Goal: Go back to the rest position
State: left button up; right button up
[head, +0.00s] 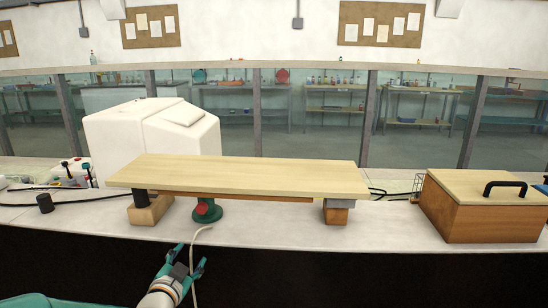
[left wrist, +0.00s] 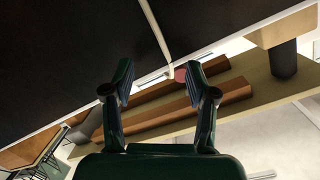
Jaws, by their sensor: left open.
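My left gripper (head: 187,258) is open in front of the bench's front edge, below the bench top. It also shows in the left wrist view (left wrist: 158,76), with its two fingers apart and nothing clearly held between them. A pale hose (head: 193,240) hangs over the bench edge and passes close to the fingers; in the left wrist view the hose (left wrist: 156,35) runs beyond the fingertips. I cannot tell whether it touches them. My right gripper is not in view.
A pale board (head: 240,176) lies raised on wooden blocks on the bench (head: 270,236). A green fitting with a red knob (head: 207,211) stands under it. A white housing (head: 130,135) is behind. A lidded wooden box (head: 490,222) stands right. Dark space lies below the edge.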

pick_arm(q)
jog(key=s+d+f+n+g+h+p, duration=0.1)
jog(key=s+d+f+g+p, duration=0.25)
jog(key=s+f, duration=0.5)
jog(key=s+d+f+n+g+h+p, duration=0.15)
jog(key=s+f+g, duration=0.35)
jog(key=f, duration=0.7)
jog(key=s+d+f+n+g, duration=0.2)
jog(key=s, duration=0.4)
jog(key=s+d+f+n+g+p, duration=0.1)
jog(key=s+d+f+n+g, duration=0.1)
jog(key=s, duration=0.5)
jog(key=s+d+f+n+g, duration=0.2)
jog(key=s+f+g, duration=0.1)
jog(key=s, duration=0.4)
jog(key=shift+f+n+h, duration=0.35)
jog(key=shift+h, duration=0.1)
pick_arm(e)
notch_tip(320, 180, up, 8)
